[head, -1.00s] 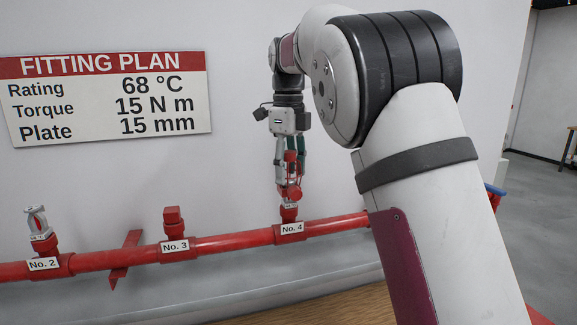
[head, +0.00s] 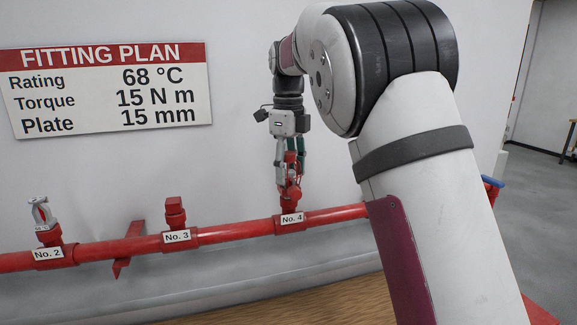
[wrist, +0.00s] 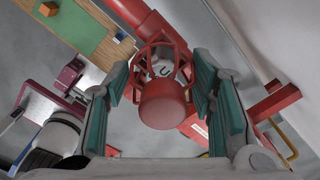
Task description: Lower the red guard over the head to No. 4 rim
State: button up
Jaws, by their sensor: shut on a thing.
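My gripper (head: 290,172) points down above the No. 4 fitting (head: 290,222) on the red pipe. Its teal-padded fingers (wrist: 163,88) are shut on the red guard (head: 291,192). In the wrist view the guard (wrist: 164,104) shows a round red cap and cage bars. The pale sprinkler head (wrist: 160,67) shows through those bars, so the guard is at least partly around it. The guard's lower edge and the No. 4 rim are too small or hidden to tell whether they touch.
The red pipe (head: 225,235) runs along the wall. No. 3 (head: 175,214) carries a red plug and No. 2 (head: 41,213) a bare metal head. A fitting plan sign (head: 107,90) hangs above. A blue handle (head: 493,185) shows at right, partly behind my arm.

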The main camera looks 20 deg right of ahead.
aim_at(288, 152)
jog(key=shift+f, duration=0.5)
jog(key=o, duration=1.5)
jog(key=shift+w+r+b, duration=0.1)
jog(key=shift+r+b, duration=0.95)
jog(key=shift+r, duration=2.9)
